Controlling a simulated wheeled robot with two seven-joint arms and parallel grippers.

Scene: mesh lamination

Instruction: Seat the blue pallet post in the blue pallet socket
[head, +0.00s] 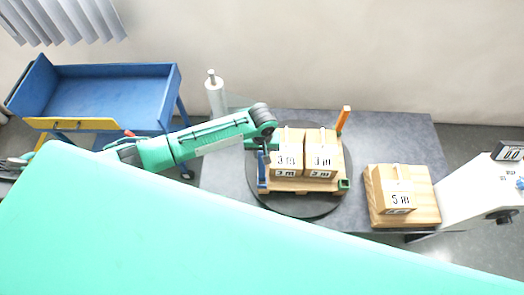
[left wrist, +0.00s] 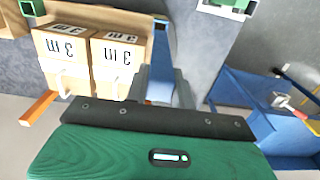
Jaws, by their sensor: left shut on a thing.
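The blue post (head: 262,165) stands roughly upright at the front left corner of the wooden pallet (head: 300,185). My left gripper (head: 262,152) is shut on the upper part of the post; in the left wrist view the post (left wrist: 164,45) runs away between the fingertips (left wrist: 162,88). The blue socket (head: 263,187) is at that corner, at the lower end of the post. I cannot tell how deep the post sits in it. My right gripper is not in view.
Two boxes (head: 287,160) stand on the pallet close beside the post. An orange post (head: 343,120) rises at the back right, and a green socket (head: 344,184) is at the front right. The pallet rests on a dark turntable (head: 302,211). Another box (head: 397,196) is at right.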

